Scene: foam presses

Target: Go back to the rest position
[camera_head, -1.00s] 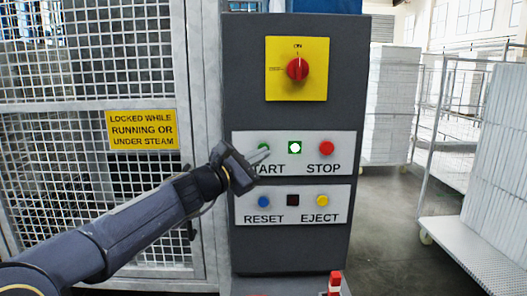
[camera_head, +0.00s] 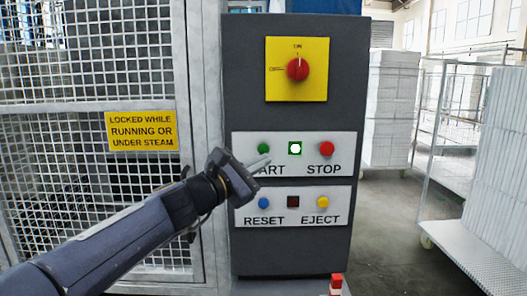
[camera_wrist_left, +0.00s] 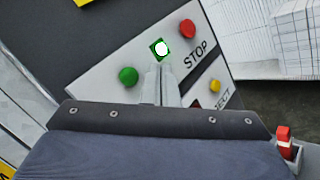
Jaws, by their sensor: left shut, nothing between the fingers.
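My left gripper (camera_head: 262,160) is shut and empty in front of the control panel (camera_head: 343,232), just below and beside the green START button (camera_head: 263,149). It partly covers the START label. In the left wrist view the shut fingers (camera_wrist_left: 160,75) point towards the lit white lamp in a green frame (camera_wrist_left: 161,48), with the green button (camera_wrist_left: 128,76) to their left, clear of them. The lamp (camera_head: 295,149) and red STOP button (camera_head: 327,148) show fully in the head view. My right gripper is not in view.
A mesh gate (camera_head: 90,80) with a yellow warning sign (camera_head: 141,130) stands left of the panel. A red switch (camera_head: 297,69) is on top. The blue RESET (camera_head: 263,203) and yellow EJECT (camera_head: 322,202) buttons are below. A wheeled rack (camera_head: 462,240) stands right, across open floor.

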